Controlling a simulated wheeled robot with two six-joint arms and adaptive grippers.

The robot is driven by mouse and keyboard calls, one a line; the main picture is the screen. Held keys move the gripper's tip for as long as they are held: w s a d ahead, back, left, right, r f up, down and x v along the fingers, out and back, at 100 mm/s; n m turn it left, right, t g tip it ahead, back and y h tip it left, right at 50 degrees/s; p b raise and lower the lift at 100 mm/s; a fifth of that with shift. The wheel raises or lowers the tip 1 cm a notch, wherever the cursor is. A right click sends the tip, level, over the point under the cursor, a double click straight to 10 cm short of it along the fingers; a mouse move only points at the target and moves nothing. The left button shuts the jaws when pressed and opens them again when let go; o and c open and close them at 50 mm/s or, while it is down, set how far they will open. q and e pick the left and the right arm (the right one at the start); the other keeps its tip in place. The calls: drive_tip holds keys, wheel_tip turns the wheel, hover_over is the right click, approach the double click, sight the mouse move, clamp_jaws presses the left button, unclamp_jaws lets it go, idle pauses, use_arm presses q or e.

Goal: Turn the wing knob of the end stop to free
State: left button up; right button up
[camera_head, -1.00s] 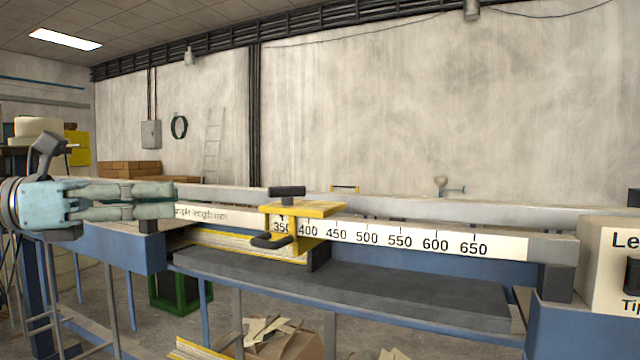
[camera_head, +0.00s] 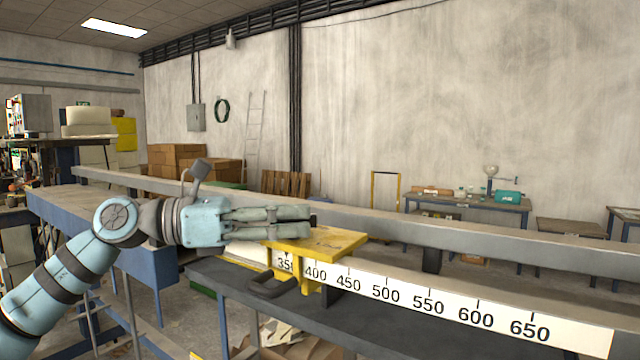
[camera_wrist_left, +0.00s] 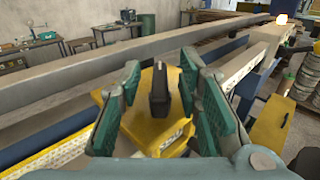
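The yellow end stop (camera_head: 325,242) sits on the ruler rail near the 350 and 400 marks. Its black wing knob (camera_wrist_left: 160,90) stands upright on the yellow plate in the left wrist view. My left gripper (camera_head: 305,222) reaches over the end stop from the left. In the wrist view my left gripper (camera_wrist_left: 160,78) is open, with one finger on each side of the knob and gaps beside it. In the head view the fingers hide most of the knob. A dark handle (camera_head: 272,287) sticks out at the front of the end stop. My right gripper is not in view.
The white ruler (camera_head: 455,300) runs right from the end stop along the rail. A long grey beam (camera_head: 450,236) runs behind it. A dark shelf surface (camera_head: 400,330) lies in front and below. Tables stand by the far wall.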

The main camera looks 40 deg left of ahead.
sight(318, 236)
use_arm(q)
drive_tip(key=p+x, duration=0.3)
drive_tip(key=x, duration=0.1)
drive_tip(key=shift+w+d+r, duration=0.1)
drive_tip(key=shift+w+r, duration=0.1)
drive_tip(key=shift+d+f, duration=0.1)
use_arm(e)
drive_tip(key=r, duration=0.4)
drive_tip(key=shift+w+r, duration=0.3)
